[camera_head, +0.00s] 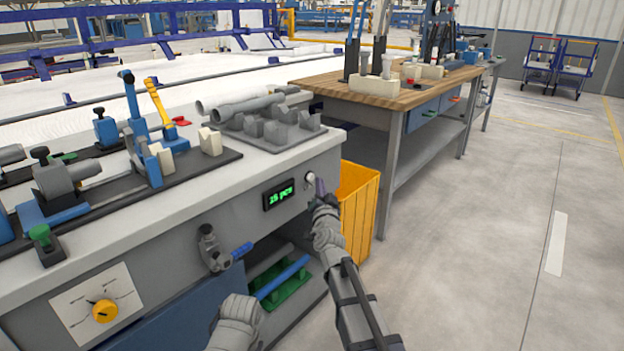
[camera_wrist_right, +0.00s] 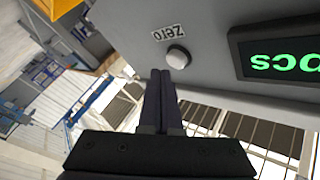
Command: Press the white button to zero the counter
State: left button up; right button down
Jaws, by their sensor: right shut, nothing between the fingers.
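The white button (camera_head: 310,177) is on the grey front panel of the bench, near its right corner. In the right wrist view the round button (camera_wrist_right: 178,57) sits beside a "Zero" label (camera_wrist_right: 169,33). The counter (camera_head: 279,195) to its left has green digits that look like "15 pcs"; part of it shows in the right wrist view (camera_wrist_right: 285,62). My right gripper (camera_head: 320,186) is shut and empty, its tips close to the button. In the right wrist view its dark fingertips (camera_wrist_right: 162,73) end just below the button; contact cannot be told. My left gripper is not in view.
A yellow bin (camera_head: 358,212) stands right of the bench, close behind my right arm. Pipes (camera_head: 245,106) lie on top. The floor at the right is clear.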

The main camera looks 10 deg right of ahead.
jog(key=shift+w, duration=0.1)
jog(key=shift+w+a, duration=0.25)
dwell(0.3)
jog(key=shift+w+a, duration=0.25)
jog(key=shift+w, duration=0.05)
dwell(0.8)
dwell(0.3)
jog(key=shift+s+d, duration=0.55)
jog(key=shift+s, duration=0.1)
jog(key=shift+s, duration=0.1)
jog(key=s+d, duration=0.1)
jog(key=s, duration=0.1)
jog(key=s+d, duration=0.1)
jog(key=d, duration=0.1)
jog(key=shift+s, duration=0.35)
dwell(0.4)
